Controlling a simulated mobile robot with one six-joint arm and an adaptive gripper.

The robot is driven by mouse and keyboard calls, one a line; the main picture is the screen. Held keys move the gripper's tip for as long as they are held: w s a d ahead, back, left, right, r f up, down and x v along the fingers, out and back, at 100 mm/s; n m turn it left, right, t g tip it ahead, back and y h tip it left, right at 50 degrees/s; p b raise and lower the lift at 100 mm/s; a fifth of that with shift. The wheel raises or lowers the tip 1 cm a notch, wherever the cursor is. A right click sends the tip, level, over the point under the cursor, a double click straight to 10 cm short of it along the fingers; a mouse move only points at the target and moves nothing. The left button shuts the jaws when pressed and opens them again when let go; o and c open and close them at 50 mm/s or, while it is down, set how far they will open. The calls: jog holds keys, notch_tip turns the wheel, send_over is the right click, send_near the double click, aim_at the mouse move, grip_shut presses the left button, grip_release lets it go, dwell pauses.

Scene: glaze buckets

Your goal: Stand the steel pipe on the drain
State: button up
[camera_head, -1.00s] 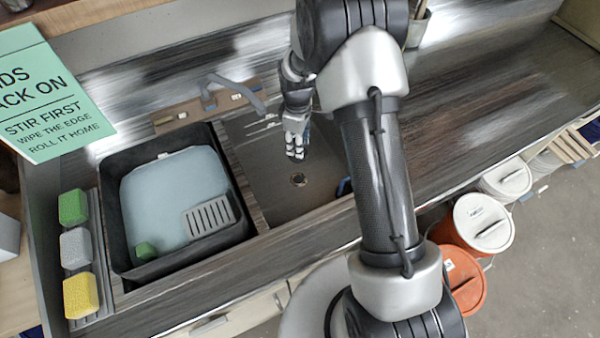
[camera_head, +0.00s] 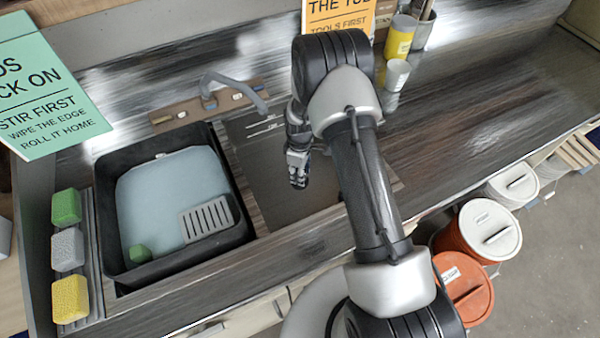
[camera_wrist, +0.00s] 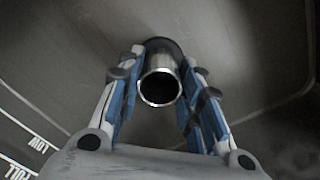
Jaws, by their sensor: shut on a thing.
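My gripper (camera_head: 298,180) is low inside the grey sink basin (camera_head: 262,150) in the head view. In the wrist view it is shut on the steel pipe (camera_wrist: 160,88), a shiny hollow tube seen almost end-on between the blue-lined fingers. A dark round patch (camera_wrist: 163,44) shows just behind the pipe on the basin floor; it may be the drain's edge or a shadow. In the head view my gripper covers the drain and the pipe cannot be made out. I cannot tell whether the pipe's lower end touches the floor.
A black tub (camera_head: 112,245) with pale blue liquid stands left of the basin, a grey slotted plate (camera_head: 208,219) in it. A tap (camera_head: 235,88) arches behind. Sponges (camera_head: 67,248) line the left edge. A yellow can (camera_head: 400,36) and a white cup (camera_head: 397,74) stand at the back right.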

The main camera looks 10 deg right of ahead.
jog(key=shift+f, duration=0.1)
jog(key=o, duration=1.1)
jog(key=shift+o, duration=0.2)
